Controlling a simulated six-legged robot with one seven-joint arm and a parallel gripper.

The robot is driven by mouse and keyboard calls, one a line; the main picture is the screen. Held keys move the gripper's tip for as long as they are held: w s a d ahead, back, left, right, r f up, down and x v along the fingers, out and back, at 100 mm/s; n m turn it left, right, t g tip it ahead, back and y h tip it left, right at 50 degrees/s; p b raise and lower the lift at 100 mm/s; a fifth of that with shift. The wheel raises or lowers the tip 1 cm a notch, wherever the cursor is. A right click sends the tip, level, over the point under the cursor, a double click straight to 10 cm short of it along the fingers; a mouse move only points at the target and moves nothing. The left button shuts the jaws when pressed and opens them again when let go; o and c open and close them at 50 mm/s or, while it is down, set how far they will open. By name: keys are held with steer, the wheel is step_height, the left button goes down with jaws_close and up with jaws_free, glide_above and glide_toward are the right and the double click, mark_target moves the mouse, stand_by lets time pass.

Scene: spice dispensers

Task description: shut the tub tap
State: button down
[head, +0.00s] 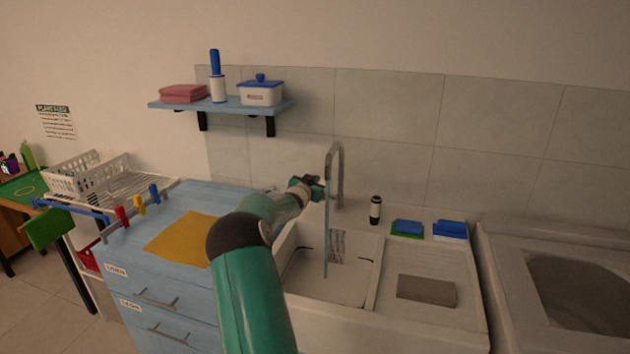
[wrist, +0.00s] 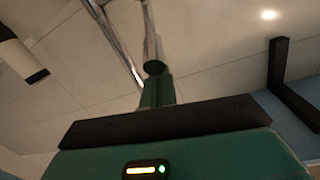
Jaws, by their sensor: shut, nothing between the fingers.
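The tub tap (head: 340,180) is a tall, curved chrome spout behind the white tub (head: 362,297). A thin pale-blue stream of water (head: 327,235) falls from its spout into the tub. My gripper (head: 319,187) is at the tap, left of its upright pipe, and appears shut and empty. In the wrist view the closed fingertips (wrist: 154,68) are close to the chrome pipe of the tap (wrist: 118,45); I cannot tell whether they touch. The tap's handle cannot be made out and may be hidden by my gripper.
A black-and-white bottle (head: 375,210) and blue-green sponges (head: 408,228) stand right of the tap. A grey-brown block (head: 427,290) lies on the drainboard. A blue shelf (head: 225,106) hangs above on the left. A blue cabinet (head: 150,262) with a yellow cloth (head: 183,238) is left of the tub.

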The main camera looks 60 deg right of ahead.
steer(key=shift+f, duration=0.1)
steer(key=a+f+h, duration=0.2)
steer(key=a+f, duration=0.1)
steer(key=f, duration=0.2)
steer(key=shift+s+h, duration=0.25)
steer(key=shift+h, duration=0.05)
steer(key=shift+f, duration=0.15)
step_height(320, 180, up, 5)
steer(key=s+a+f, duration=0.1)
steer(key=a+f, duration=0.2)
steer(key=a, duration=0.6)
steer(key=shift+s+a+f, duration=0.15)
steer(key=shift+s+f, duration=0.15)
steer(key=shift+f, duration=0.05)
steer(key=shift+w, duration=0.1)
